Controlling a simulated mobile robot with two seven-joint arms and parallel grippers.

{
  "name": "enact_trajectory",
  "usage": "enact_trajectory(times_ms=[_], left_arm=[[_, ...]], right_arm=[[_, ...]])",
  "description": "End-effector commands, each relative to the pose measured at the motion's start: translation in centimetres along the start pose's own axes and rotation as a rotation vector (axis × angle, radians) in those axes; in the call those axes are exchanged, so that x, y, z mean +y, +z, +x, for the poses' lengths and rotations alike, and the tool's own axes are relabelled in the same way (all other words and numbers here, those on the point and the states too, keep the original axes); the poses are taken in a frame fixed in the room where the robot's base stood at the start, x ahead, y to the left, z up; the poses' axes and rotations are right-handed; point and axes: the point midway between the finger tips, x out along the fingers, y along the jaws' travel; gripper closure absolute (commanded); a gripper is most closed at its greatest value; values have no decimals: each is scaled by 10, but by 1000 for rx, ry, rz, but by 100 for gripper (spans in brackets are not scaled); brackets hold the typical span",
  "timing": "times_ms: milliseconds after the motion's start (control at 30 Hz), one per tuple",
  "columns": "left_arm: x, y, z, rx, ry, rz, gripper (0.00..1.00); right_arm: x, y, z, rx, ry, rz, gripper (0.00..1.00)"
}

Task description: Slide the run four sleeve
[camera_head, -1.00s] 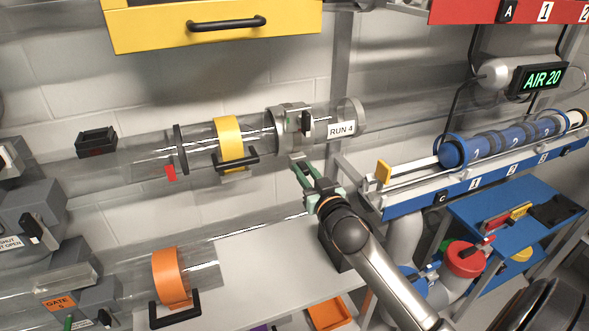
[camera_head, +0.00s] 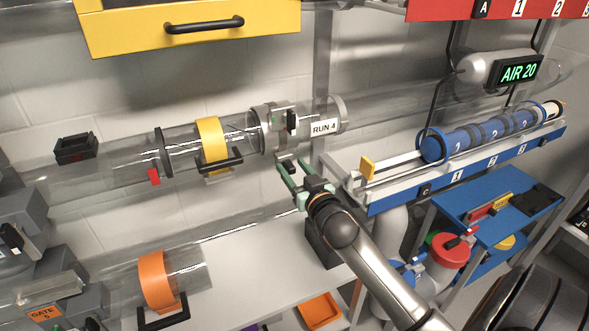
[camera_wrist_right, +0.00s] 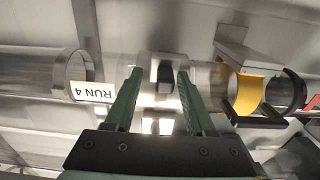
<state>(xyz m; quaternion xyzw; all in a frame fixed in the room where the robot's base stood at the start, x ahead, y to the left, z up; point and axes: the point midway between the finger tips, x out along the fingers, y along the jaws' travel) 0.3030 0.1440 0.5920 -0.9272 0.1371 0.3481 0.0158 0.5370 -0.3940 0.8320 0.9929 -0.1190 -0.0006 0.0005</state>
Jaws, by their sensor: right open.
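The clear run four tube, with its RUN 4 label (camera_head: 325,127), crosses the wall. On it sit a grey metal collar (camera_head: 268,122) with a small black latch (camera_head: 291,122), and a yellow band (camera_head: 213,140) with a black handle (camera_head: 220,164). I cannot tell which part is called the sleeve. My right gripper (camera_head: 290,170) is open and empty, just below the collar. In the right wrist view, its green fingers (camera_wrist_right: 160,88) stand either side of a dark latch (camera_wrist_right: 165,76); contact cannot be told. The yellow band (camera_wrist_right: 250,92) is right of them. My left gripper is out of view.
A black ring with a red tab (camera_head: 154,176) is left of the yellow band. A lower tube carries an orange band (camera_head: 157,280) with a handle. A blue rail (camera_head: 400,194) with blue canisters (camera_head: 480,135) is at right. A yellow drawer (camera_head: 150,28) hangs above.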

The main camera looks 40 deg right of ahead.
Motion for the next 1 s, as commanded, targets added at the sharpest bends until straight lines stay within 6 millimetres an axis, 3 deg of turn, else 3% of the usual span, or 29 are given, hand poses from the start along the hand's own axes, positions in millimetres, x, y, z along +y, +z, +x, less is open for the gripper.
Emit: enact_trajectory(times_ms=[267, 700, 1000], left_arm=[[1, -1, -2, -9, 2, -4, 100], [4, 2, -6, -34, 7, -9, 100], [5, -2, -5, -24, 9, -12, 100]], right_arm=[[-1, 0, -21, -1, -1, 2, 45], [1, 0, -102, -4, 2, 1, 45], [1, 0, -125, -1, 1, 0, 45]])
